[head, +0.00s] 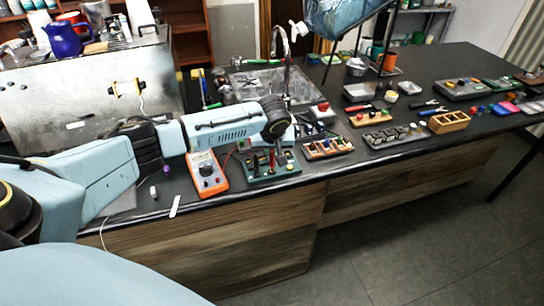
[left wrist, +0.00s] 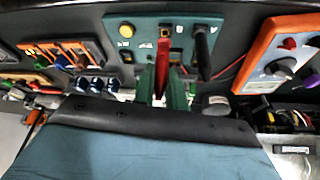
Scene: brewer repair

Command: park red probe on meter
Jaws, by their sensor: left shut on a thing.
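The multimeter (head: 208,173) has an orange case and lies near the front edge of the counter. Its orange case and dark knob show at the right of the left wrist view (left wrist: 283,52). The red probe (left wrist: 163,58) stands over a green board (left wrist: 135,28) with a yellow button. A black probe (left wrist: 203,48) stands to its right, apart from it. My left gripper (left wrist: 160,88) is shut on the red probe, at the green board (head: 262,181) just right of the meter. The probe's lower end is hidden. My right gripper is not in view.
An orange block with several coloured parts (head: 328,148) stands right of the green board. A grey tray (head: 392,136) and a wooden box (head: 448,122) lie farther right. A sink tap (head: 286,55) rises behind. A white strip (head: 175,207) lies at the front edge.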

